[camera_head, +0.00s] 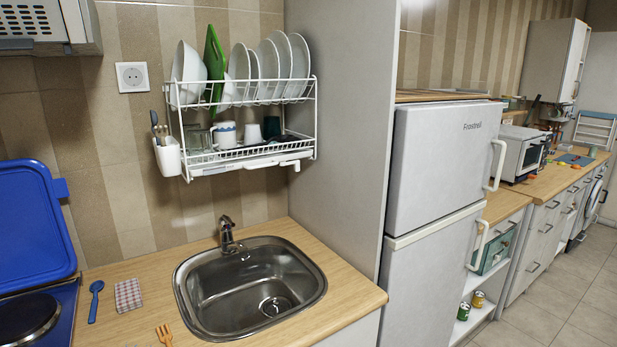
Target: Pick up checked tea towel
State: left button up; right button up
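The checked tea towel (128,295) lies folded in a small rectangle on the wooden worktop, left of the sink. It has a pale ground with reddish lines. A blue spoon (96,301) lies just to its left, apart from it. Neither of my grippers shows in the head view.
The steel sink (215,318) with its tap (228,236) is right of the towel. A wooden fork (164,335) lies in front of the towel. A blue hob lid (32,225) stands raised behind the hob (28,318) at left. A dish rack (248,155) hangs above. A fridge (440,165) stands at right.

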aim_at(129, 295)
jog(key=u, duration=1.3)
